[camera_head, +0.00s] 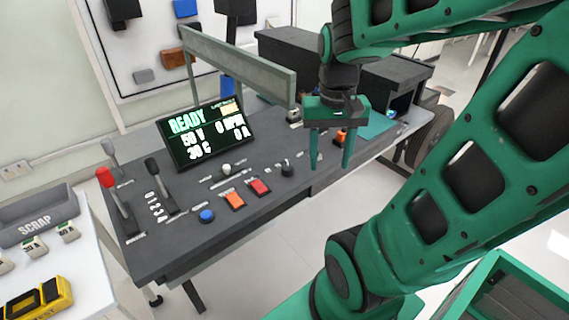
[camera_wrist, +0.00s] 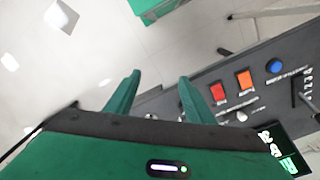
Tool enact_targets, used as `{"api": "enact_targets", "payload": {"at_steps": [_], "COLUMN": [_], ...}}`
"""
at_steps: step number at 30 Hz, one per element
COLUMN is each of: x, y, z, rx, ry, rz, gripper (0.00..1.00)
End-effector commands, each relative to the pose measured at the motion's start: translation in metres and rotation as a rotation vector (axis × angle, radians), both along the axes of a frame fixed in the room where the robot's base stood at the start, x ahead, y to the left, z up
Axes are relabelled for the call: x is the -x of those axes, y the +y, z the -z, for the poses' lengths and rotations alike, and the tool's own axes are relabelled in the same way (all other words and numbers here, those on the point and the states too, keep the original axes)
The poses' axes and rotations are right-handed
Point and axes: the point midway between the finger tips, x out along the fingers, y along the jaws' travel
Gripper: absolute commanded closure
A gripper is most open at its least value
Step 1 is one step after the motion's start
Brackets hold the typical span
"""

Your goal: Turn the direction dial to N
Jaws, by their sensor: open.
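A small black knob (camera_head: 287,167), which looks like the direction dial, stands on the dark console right of the red button in the head view. Its pointer setting and letters are too small to read. My gripper (camera_head: 330,164) is open and empty, fingers pointing down, to the right of this knob and apart from it. In the wrist view the open fingers (camera_wrist: 160,77) reach past the console's front edge, with floor between their tips. The dial cannot be made out surely there.
A grey rail (camera_head: 238,65) stands behind.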

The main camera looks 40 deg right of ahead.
Motion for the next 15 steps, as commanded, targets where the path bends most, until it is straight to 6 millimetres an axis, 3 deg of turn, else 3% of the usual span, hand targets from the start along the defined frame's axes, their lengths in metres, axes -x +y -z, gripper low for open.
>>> {"api": "enact_targets", "payload": {"at_steps": [3, 9, 15], "x": [-0.048, -0.118, -0.155], "y": [-0.006, -0.006, -0.003], "z": [0.000, 0.009, 0.018], "rx": [0.010, -0.003, -0.026], "ry": [0.006, -0.004, -0.011], "rz": [0.042, 0.096, 0.126], "gripper": [0.51, 0.51, 0.51]}}
